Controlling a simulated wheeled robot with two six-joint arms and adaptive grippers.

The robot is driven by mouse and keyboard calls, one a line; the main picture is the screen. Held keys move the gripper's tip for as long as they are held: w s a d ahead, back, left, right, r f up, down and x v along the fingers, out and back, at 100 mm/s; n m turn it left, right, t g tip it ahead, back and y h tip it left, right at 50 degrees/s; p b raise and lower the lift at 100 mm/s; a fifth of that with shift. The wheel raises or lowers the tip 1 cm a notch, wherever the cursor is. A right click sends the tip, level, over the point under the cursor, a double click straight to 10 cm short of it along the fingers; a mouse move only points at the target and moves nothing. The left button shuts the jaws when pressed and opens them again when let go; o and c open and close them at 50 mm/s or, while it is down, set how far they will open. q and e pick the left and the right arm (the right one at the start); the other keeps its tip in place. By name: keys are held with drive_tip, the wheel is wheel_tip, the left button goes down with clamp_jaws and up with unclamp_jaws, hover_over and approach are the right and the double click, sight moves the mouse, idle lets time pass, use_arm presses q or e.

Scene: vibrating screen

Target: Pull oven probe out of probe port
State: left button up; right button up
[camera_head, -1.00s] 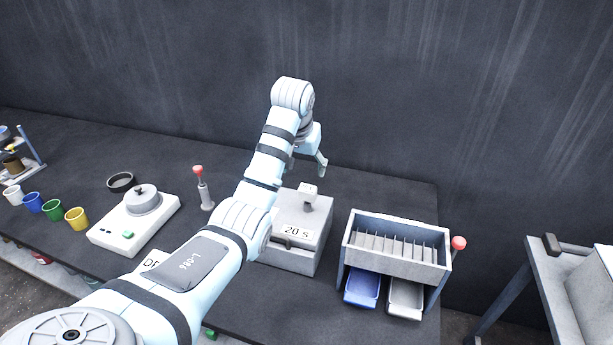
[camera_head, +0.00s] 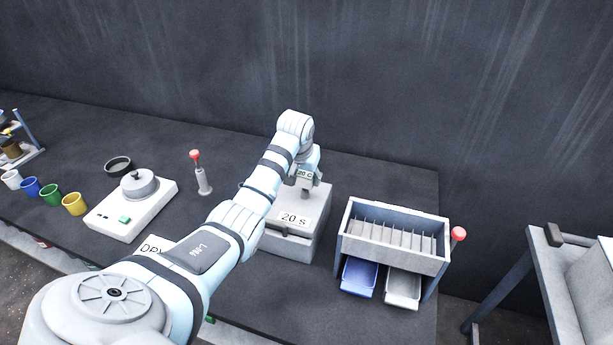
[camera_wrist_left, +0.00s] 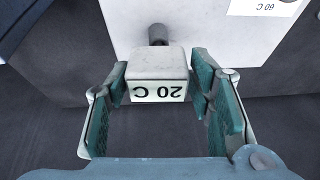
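The oven probe is a pale block with a "20 C" label (camera_head: 304,174) on a dark stem. The pads are spread and sit close on either side of the block, with no clear grip seen. The port is hidden. My right gripper is not in view.
A grey slotted rack (camera_head: 395,235) with blue and grey trays stands right of the box. A red-knobbed lever (camera_head: 200,172) and a white device (camera_head: 130,208) stand left. Coloured cups (camera_head: 50,195) are at far left. A dark wall rises behind the table.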

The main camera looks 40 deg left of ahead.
use_arm(q)
drive_tip(key=shift+w, duration=0.1)
drive_tip(key=c, duration=0.7)
drive_tip(key=shift+r, duration=2.3)
drive_tip(key=shift+r, duration=1.5)
drive_tip(key=shift+r, duration=0.1)
drive_tip(key=shift+r, duration=1.4)
drive_tip(key=shift+r, duration=1.5)
drive_tip(key=shift+r, duration=0.1)
